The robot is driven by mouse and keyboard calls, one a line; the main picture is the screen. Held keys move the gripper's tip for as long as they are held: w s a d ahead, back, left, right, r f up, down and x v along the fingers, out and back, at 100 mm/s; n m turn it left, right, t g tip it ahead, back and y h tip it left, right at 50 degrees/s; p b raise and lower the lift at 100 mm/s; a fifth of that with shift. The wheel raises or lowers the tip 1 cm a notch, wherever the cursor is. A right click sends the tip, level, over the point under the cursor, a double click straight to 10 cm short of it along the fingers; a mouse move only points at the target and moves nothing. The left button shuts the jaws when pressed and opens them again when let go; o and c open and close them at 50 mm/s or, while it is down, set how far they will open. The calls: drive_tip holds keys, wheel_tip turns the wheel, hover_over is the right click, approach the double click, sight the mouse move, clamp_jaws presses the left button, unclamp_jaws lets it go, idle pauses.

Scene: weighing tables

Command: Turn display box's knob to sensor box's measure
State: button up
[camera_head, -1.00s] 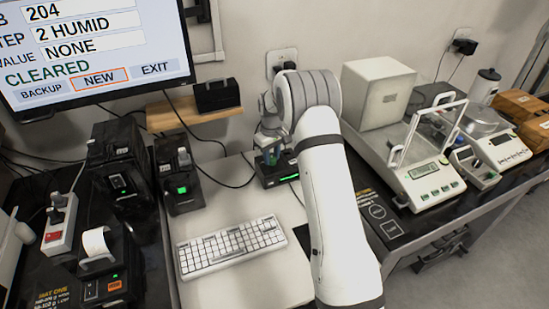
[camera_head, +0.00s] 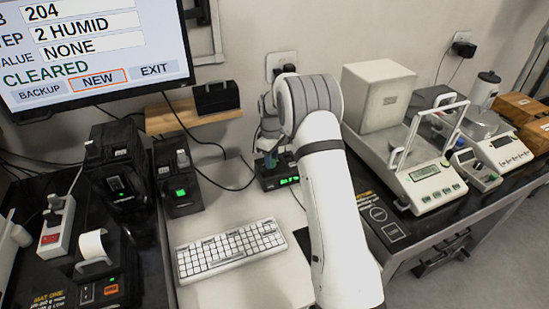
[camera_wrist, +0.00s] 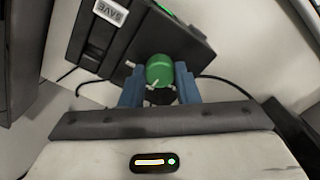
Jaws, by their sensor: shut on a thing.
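The display box (camera_head: 265,182) is a small black box with a lit green readout on the bench behind the keyboard; its digits are too small to read. In the wrist view the black box (camera_wrist: 185,38) has a SAVE label and a green knob (camera_wrist: 160,69). My gripper (camera_wrist: 160,88) has its two blue fingers on either side of this knob and is shut on it. In the head view my gripper (camera_head: 268,152) is at the box, partly hidden by my arm. A black unit with a green light (camera_head: 180,190) stands to the left; I cannot tell whether it is the sensor box.
A white keyboard (camera_head: 230,250) lies in front of the box. A wooden shelf (camera_head: 185,118) holds a black box behind. A monitor (camera_head: 95,45) hangs at upper left, showing "2 HUMID", "NONE" and "CLEARED". Balances (camera_head: 425,180) stand right of my arm.

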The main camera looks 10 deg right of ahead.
sight(273, 160)
drive_tip(key=shift+d, duration=0.25)
drive_tip(key=o, duration=0.9)
drive_tip(key=shift+w, duration=0.1)
drive_tip(key=shift+c, duration=0.2)
drive_tip(key=shift+o, duration=0.5)
drive_tip(key=shift+a, duration=0.1)
wheel_tip(273, 160, up, 8)
drive_tip(key=shift+f, duration=0.1)
